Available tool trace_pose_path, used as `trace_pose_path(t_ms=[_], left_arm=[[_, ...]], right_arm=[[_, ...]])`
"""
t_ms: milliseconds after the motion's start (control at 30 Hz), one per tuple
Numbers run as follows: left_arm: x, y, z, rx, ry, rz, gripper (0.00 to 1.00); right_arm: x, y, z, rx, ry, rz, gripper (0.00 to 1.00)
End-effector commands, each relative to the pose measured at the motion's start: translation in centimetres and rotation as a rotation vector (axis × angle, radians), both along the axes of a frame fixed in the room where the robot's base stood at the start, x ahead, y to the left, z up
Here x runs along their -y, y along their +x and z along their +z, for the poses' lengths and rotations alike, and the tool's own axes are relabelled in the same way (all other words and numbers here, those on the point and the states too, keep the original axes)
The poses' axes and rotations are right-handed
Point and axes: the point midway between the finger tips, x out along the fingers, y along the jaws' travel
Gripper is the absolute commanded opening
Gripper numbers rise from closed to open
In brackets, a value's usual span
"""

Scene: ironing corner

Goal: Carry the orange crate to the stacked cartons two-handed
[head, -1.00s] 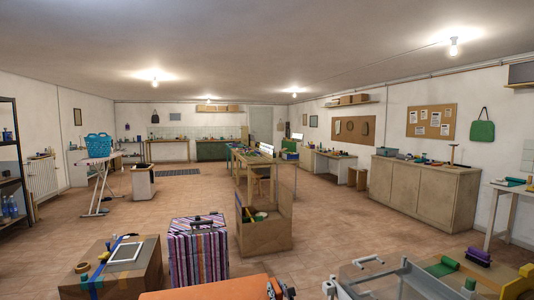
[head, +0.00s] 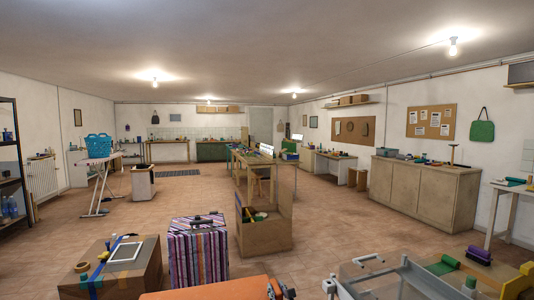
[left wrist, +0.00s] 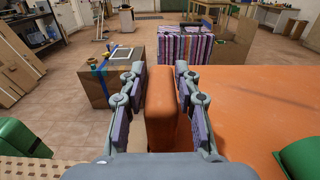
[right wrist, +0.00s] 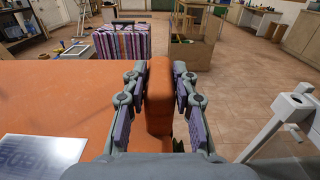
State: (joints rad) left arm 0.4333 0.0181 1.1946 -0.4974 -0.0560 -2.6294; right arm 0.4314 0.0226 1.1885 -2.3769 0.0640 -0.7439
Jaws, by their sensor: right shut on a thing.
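The orange crate (head: 215,288) is at the bottom edge of the head view, mostly cut off. It fills the right of the left wrist view (left wrist: 255,95) and the left of the right wrist view (right wrist: 55,90). My right gripper (right wrist: 160,70) is shut on its raised orange edge, with one finger on each side. My left gripper (left wrist: 163,75) has its fingers close on either side of the opposite raised edge; whether they press on it I cannot tell. A brown carton (head: 145,278) with blue tape stands at the front left. I cannot make out a clear carton stack.
A striped case (head: 198,255) stands just beyond the crate, with an open brown box (head: 265,238) to its right. A grey-white frame (head: 400,280) is close at the right. A green item (left wrist: 300,158) shows at the crate's right in the left wrist view. Tiled floor is free beyond.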

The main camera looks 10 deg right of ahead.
Motion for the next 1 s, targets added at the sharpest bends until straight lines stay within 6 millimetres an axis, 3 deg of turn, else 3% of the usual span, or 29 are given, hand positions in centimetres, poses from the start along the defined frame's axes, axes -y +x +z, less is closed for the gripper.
trace_pose_path(t_ms=[133, 333, 367, 533, 1000], left_arm=[[0.01, -0.03, -0.15, -0.003, 0.0, 0.0, 0.54], [0.02, -0.06, -0.28, -0.006, -0.001, 0.001, 0.54], [-0.02, -0.18, -0.99, -0.019, -0.002, 0.003, 0.54], [-0.01, -0.14, -0.77, -0.014, -0.001, 0.002, 0.54], [0.02, -0.09, -0.49, -0.009, -0.001, 0.001, 0.56]], right_arm=[[0.02, 0.08, 0.52, 0.01, 0.0, -0.002, 0.0], [-0.01, 0.1, 0.59, 0.011, 0.001, -0.002, 0.0], [-0.07, -0.01, -0.08, 0.0, 0.002, 0.001, 0.3], [-0.08, 0.0, -0.05, 0.0, 0.002, 0.001, 0.54], [-0.07, -0.01, -0.04, 0.0, 0.001, 0.001, 0.56]])
